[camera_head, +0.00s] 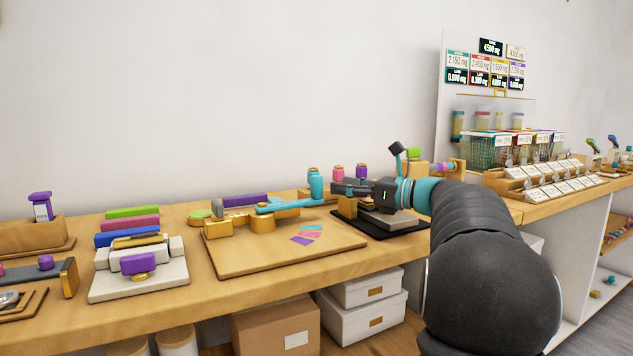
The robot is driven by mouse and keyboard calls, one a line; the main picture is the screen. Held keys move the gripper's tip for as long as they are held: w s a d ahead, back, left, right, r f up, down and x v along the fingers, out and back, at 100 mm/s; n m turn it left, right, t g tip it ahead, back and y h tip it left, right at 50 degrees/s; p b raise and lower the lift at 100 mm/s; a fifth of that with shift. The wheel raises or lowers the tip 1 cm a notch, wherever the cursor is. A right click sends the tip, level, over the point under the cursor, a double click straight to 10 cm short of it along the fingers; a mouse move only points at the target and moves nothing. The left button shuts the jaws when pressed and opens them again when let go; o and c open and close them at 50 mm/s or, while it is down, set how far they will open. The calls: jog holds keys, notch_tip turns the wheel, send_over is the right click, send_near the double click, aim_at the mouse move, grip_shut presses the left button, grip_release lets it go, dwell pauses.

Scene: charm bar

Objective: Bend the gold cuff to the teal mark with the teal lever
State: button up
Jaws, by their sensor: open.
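The wooden bending board (250,263) lies on the counter in the middle of the head view. The teal lever (285,205) lies flat across its fixture. A teal upright handle with a gold top (315,184) stands at the lever's right end. Gold blocks (262,223) stand under and beside the lever. A gold strip that looks like the cuff (236,214) sits at the left; its shape is too small to make out. I cannot pick out the teal mark on the fixture. My gripper (336,188) is open and empty, pointing left, just right of the teal handle.
Pink (338,173) and purple (361,171) gold-topped uprights stand behind my gripper. A dark-based device (380,226) is below my gripper. A white stand (138,283) is at left. The board's front is clear.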

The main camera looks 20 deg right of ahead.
aim_at(322, 183)
jog(key=x, duration=0.7)
jog(key=shift+w+a, duration=0.2)
jog(key=shift+w, duration=0.1)
grip_shut()
